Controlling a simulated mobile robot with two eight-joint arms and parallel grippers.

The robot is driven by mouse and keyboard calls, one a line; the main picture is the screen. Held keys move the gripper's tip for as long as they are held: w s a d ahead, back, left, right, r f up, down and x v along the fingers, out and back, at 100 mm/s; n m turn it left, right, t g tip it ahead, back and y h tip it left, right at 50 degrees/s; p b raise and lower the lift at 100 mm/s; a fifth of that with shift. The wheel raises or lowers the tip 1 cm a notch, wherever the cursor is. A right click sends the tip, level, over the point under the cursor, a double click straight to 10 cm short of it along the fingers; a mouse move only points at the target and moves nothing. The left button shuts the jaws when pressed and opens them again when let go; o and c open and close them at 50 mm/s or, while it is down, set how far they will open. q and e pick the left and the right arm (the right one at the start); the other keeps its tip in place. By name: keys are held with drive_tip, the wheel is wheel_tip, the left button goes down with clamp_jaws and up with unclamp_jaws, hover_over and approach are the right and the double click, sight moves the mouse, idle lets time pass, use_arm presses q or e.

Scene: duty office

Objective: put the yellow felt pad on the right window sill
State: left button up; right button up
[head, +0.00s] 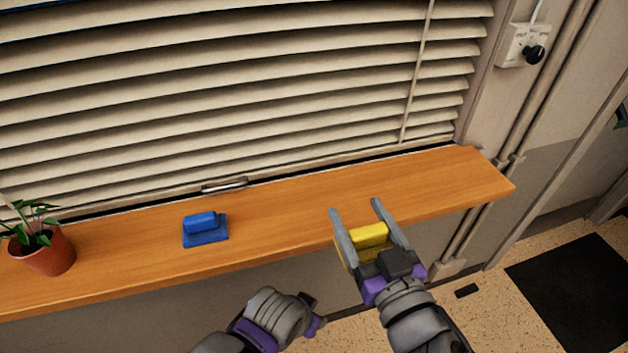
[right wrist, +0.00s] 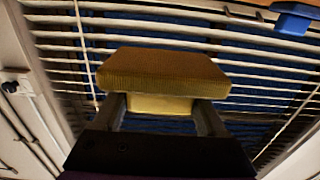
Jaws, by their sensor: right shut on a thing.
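The yellow felt pad (head: 368,236) is between the fingers of my right gripper (head: 357,208), which is shut on it. In the right wrist view the pad (right wrist: 165,70) is a flat yellow slab with a paler block under it, and the fingers grip that block. In the head view the gripper and pad appear over the front edge of the orange wooden window sill (head: 430,180); the height of the pad above the sill is hard to tell. My left gripper (head: 312,310) is partly seen at the bottom, its fingers unclear.
A blue pad with a handle (head: 205,230) lies on the sill, left of my right gripper. A potted plant (head: 42,250) stands at its left end. Blinds (head: 250,90) hang behind it. The sill's right part is clear. A switch box (head: 524,47) and pipes are on the right wall.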

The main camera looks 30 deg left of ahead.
hover_over(324, 193)
wheel_tip(324, 193, down, 2)
drive_tip(key=shift+p, duration=0.3)
wheel_tip(324, 193, down, 5)
drive_tip(key=shift+d+r+b, duration=0.15)
drive_tip(key=shift+b, duration=0.15)
drive_tip(key=shift+a+f, duration=0.2)
drive_tip(key=shift+f, duration=0.1)
drive_tip(key=shift+f, duration=0.15)
drive_tip(key=o, duration=1.3)
